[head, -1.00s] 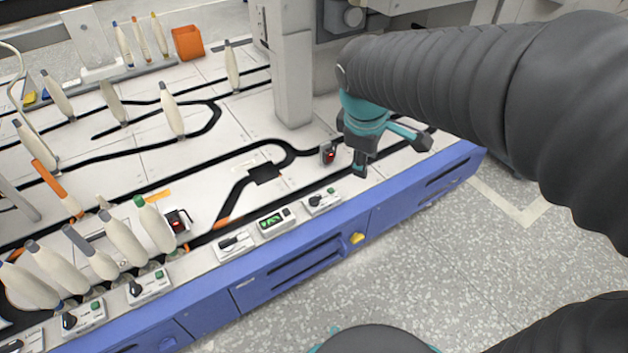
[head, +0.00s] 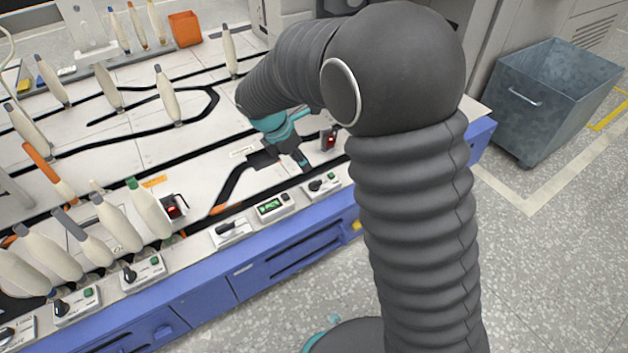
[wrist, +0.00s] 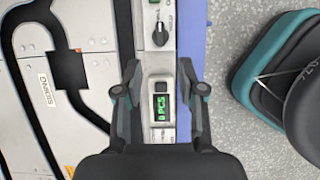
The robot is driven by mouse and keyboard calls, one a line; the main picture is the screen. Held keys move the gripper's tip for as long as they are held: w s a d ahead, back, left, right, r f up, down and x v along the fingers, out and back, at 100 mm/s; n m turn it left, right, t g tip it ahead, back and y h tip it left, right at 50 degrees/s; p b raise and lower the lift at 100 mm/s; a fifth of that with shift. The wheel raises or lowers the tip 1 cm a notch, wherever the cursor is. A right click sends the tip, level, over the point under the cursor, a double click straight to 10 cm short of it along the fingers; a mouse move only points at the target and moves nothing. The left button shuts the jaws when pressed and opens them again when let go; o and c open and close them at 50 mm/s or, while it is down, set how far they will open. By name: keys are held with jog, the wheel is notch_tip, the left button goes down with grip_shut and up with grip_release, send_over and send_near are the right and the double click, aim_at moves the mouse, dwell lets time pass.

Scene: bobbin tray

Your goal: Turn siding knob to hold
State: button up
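A control box with a black knob (head: 317,186) sits on the table's front edge; the knob also shows in the wrist view (wrist: 160,36), ahead of my fingers. Left of it in the head view, a box with a black lever-like knob (head: 231,229) stands beyond the display box (head: 270,207). A label reading SIDING (wrist: 46,88) is on the table by the black track junction. I cannot tell which knob it names. My gripper (wrist: 160,72) is open and empty, its fingers on either side of the display box (wrist: 162,107). In the head view my gripper (head: 300,160) is partly hidden by my arm.
More knob boxes (head: 142,272) line the front edge to the left. Bobbins (head: 150,212) stand behind them. A small device with a red light (head: 328,140) is near my gripper. A grey bin (head: 545,105) stands on the floor at right.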

aim_at(315, 181)
jog(key=b+x, duration=0.2)
jog(key=x, duration=0.9)
grip_shut()
